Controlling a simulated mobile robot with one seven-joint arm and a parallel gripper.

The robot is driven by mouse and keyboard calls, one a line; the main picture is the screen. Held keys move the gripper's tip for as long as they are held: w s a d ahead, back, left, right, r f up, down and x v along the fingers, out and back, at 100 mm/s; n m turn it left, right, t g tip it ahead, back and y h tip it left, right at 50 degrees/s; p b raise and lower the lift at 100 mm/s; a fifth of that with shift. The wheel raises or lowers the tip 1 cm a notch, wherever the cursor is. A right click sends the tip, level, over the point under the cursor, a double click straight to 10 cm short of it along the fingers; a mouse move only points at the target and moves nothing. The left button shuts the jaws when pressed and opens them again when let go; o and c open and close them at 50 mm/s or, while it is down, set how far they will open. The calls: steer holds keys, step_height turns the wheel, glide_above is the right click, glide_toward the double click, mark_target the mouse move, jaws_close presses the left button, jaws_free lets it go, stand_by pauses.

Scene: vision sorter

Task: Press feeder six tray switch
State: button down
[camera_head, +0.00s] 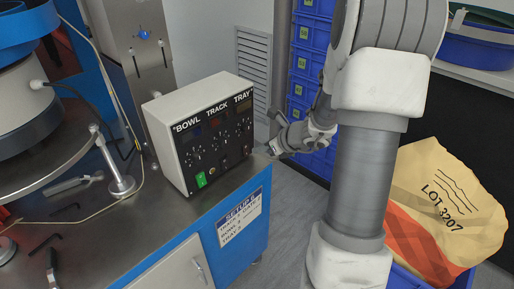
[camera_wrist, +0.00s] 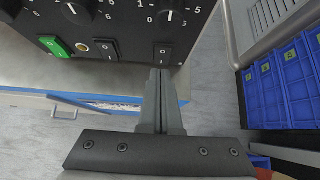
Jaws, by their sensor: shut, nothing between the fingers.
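The control box (camera_head: 212,128) stands on the bench in the head view, with BOWL, TRACK and TRAY labels along its top. In the wrist view its black panel shows dials, a green switch (camera_wrist: 54,47) at the left and a small black rocker switch (camera_wrist: 107,49) in the middle. The right-hand rocker switch (camera_wrist: 163,53), marked 1 and 0, lies under the rightmost dial, just beyond my fingertips. My gripper (camera_wrist: 160,72) is shut and empty, pointing at that switch. Whether the tips touch it I cannot tell. In the head view my gripper (camera_head: 273,149) is right of the box.
A bowl feeder (camera_head: 45,95) and a metal post (camera_head: 135,50) stand left of the box. A setup sheet (camera_head: 240,214) hangs on the bench's blue side. Blue bins (camera_head: 308,62) stand behind my arm. A paper sack (camera_head: 445,200) marked LOT 3207 is at the right.

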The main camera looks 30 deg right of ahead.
steer(key=w+r+p+v, duration=0.1)
steer(key=p+v, duration=0.3)
steer(key=v, duration=0.6)
steer(key=shift+a+r, duration=0.15)
steer(key=shift+r, duration=0.05)
